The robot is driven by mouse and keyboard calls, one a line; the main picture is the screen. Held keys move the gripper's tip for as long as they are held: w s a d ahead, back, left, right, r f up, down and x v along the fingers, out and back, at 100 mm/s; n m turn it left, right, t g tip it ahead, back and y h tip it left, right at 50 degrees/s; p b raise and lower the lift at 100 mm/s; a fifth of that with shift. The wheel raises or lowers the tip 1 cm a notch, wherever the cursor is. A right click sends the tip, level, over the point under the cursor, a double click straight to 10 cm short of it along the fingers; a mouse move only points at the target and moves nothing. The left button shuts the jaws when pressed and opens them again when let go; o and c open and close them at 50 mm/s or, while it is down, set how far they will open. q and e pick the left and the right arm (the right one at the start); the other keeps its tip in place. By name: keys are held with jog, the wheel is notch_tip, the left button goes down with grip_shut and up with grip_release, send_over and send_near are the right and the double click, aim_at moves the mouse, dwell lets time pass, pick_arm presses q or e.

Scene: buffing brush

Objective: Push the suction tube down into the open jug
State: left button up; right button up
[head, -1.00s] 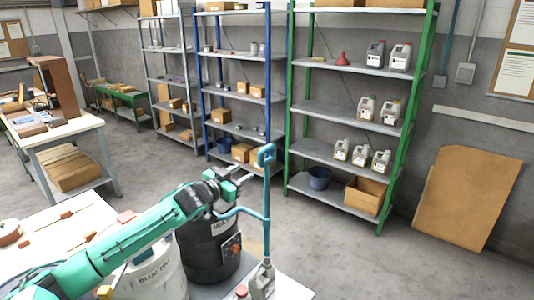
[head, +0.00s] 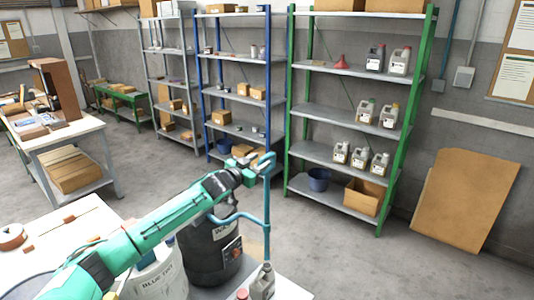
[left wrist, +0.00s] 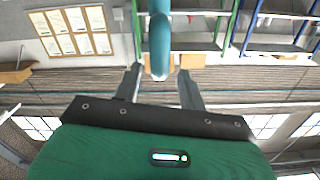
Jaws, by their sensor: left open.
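The blue suction tube (head: 267,205) stands upright, with a bent handle at its top and a side hose branching left toward the black drum. Its lower end meets the mouth of the grey jug (head: 262,284); I cannot tell how far inside it is. My left gripper (head: 255,167) is beside the bent top. In the left wrist view, the gripper's two fingers (left wrist: 160,86) are apart, and the tube (left wrist: 160,45) appears between them, toward their tips. I see no grip on it. My right gripper is not in view.
The black drum (head: 205,262) stands left of the tube, below my left arm. A white bucket (head: 163,282) stands nearer. A red-capped container (head: 241,294) is beside the jug. A shelf (head: 340,110) with jugs stands behind.

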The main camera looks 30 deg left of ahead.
aim_at(272, 153)
pick_arm(q)
jog(key=w+p, duration=0.1)
jog(key=w, duration=0.3)
jog(key=shift+d+r+p, duration=0.1)
jog(key=shift+d+p, duration=0.05)
jog(key=shift+p, duration=0.15)
jog(key=shift+w, duration=0.45)
jog(key=shift+c, duration=0.4)
grip_shut()
